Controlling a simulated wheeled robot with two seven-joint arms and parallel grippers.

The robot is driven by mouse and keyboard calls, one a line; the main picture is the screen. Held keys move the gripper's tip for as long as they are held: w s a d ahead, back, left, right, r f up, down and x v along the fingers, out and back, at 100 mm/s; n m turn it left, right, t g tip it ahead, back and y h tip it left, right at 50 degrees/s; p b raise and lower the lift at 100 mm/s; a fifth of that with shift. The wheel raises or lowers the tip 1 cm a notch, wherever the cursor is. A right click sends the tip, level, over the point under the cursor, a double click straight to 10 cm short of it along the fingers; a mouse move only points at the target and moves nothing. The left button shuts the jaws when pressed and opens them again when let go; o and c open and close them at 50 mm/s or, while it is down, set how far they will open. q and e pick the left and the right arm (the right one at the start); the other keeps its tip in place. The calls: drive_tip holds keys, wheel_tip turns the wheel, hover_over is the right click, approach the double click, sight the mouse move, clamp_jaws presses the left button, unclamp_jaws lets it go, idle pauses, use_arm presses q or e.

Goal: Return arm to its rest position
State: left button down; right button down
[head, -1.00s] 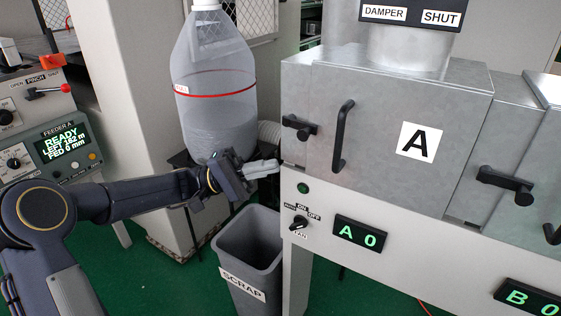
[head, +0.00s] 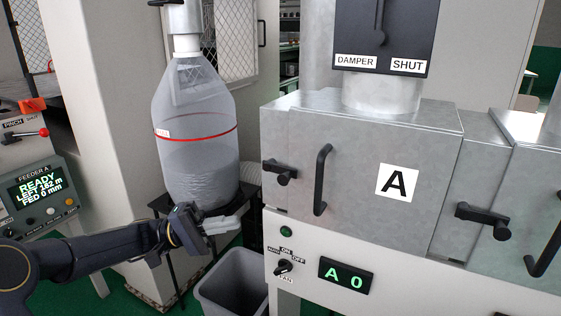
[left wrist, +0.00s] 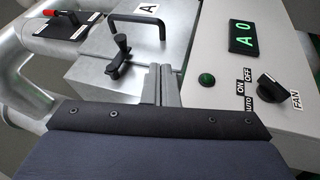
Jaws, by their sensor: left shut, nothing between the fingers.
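My left gripper (head: 224,224) is shut and empty. In the head view it is at the lower left, in front of the base of the clear bottle-shaped vessel and to the left of the grey control panel. In the left wrist view its closed fingers (left wrist: 162,85) point toward the metal box A (left wrist: 172,30) and the panel edge; whether they touch it I cannot tell. The left arm (head: 90,252) comes in from the lower left. My right gripper is not in view.
Box A (head: 350,190) has a black latch (head: 279,171) and a bar handle (head: 321,180) sticking out. The vessel (head: 200,150) stands behind my gripper. A grey scrap bin (head: 232,283) is below it. The feeder A console (head: 40,195) stands at the left.

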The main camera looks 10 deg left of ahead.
use_arm(q)
drive_tip(key=s+d+f+y, duration=0.2)
drive_tip(key=s+y, duration=0.3)
drive_tip(key=s, duration=0.2)
drive_tip(key=s+d+f+y, duration=0.3)
drive_tip(key=s+y, duration=0.2)
drive_tip(key=s, duration=0.2)
drive_tip(key=s+a+f+n+t+y, duration=0.2)
drive_tip(key=s+a+f+t+y, duration=0.4)
drive_tip(key=s, duration=0.5)
wheel_tip(320, 180, up, 14)
drive_tip(key=a+y+p, duration=0.1)
drive_tip(key=a+p, duration=0.1)
drive_tip(key=p, duration=1.3)
drive_tip(key=shift+s+r+g+y+p, duration=0.15)
drive_tip(key=shift+g+y+p, duration=0.15)
drive_tip(key=shift+g+p, duration=0.1)
